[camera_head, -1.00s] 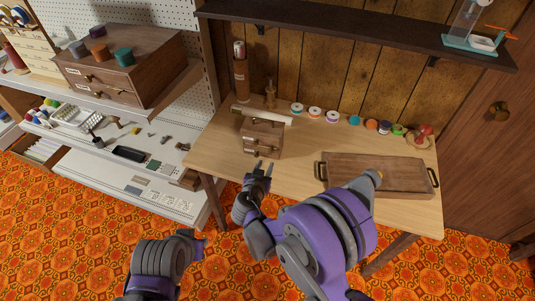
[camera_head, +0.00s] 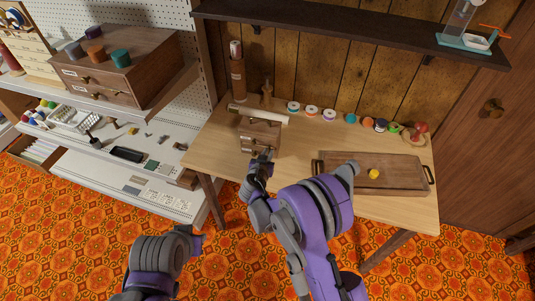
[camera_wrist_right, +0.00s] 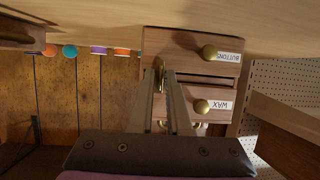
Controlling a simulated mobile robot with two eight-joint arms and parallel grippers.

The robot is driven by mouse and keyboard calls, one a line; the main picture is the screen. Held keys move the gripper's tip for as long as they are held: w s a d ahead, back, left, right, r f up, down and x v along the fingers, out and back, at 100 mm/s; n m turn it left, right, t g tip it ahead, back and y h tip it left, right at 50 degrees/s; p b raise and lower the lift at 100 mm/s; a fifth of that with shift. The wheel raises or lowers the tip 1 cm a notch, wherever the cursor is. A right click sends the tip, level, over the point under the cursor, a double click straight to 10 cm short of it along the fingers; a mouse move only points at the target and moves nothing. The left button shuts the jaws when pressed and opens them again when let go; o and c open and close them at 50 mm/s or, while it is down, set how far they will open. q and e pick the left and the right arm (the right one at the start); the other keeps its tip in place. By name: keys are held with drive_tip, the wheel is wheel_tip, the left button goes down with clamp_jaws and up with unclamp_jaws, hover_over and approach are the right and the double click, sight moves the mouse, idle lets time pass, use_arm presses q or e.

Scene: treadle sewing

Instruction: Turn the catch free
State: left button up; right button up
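The small wooden drawer cabinet (camera_head: 262,130) stands on the table. In the right wrist view it appears upside down, with drawers labelled BUTTONS (camera_wrist_right: 195,48) and WAX. A brass piece, apparently the catch (camera_wrist_right: 160,66), sits at the cabinet's edge beside the BUTTONS drawer. My right gripper (camera_head: 266,155) is at the cabinet's front; in the wrist view its fingertips (camera_wrist_right: 161,76) lie close on either side of the brass piece, which fills the narrow gap. The contact itself is hard to see. My left gripper (camera_head: 194,241) is low, away from the table, its fingers unclear.
A wooden tray (camera_head: 395,183) with dark handles and a yellow spool (camera_head: 373,174) lies right of my right arm. Several thread spools and a red pincushion (camera_head: 420,128) line the table's back. A shelf unit (camera_head: 140,195) stands at left, a dark shelf (camera_head: 350,30) above.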

clamp_jaws()
use_arm(q)
drive_tip(key=shift+f, duration=0.2)
use_arm(e)
drive_tip(key=n+h+b, duration=0.2)
drive_tip(key=n+b, duration=0.1)
drive_tip(key=shift+a+f, duration=0.2)
drive_tip(key=n+h+b, duration=0.2)
drive_tip(key=n+b, duration=0.1)
drive_tip(key=shift+a+f, duration=0.1)
drive_tip(key=n+h+b, duration=0.2)
drive_tip(key=n+b, duration=0.1)
drive_tip(key=shift+f+n+t+b, duration=0.1)
drive_tip(key=shift+n+t+b, duration=0.2)
drive_tip(key=shift+n+b, duration=0.1)
use_arm(q)
wheel_tip(320, 180, down, 14)
drive_tip(key=s+b, duration=0.3)
drive_tip(key=shift+f+g, duration=0.15)
drive_tip(key=shift+g, duration=0.25)
use_arm(e)
drive_tip(key=shift+n+t+h, duration=0.6)
drive_tip(key=shift+n+h, duration=0.1)
drive_tip(key=shift+n, duration=1.1)
drive_tip(key=shift+w, duration=0.1)
drive_tip(key=shift+o, duration=2.1)
unclamp_jaws()
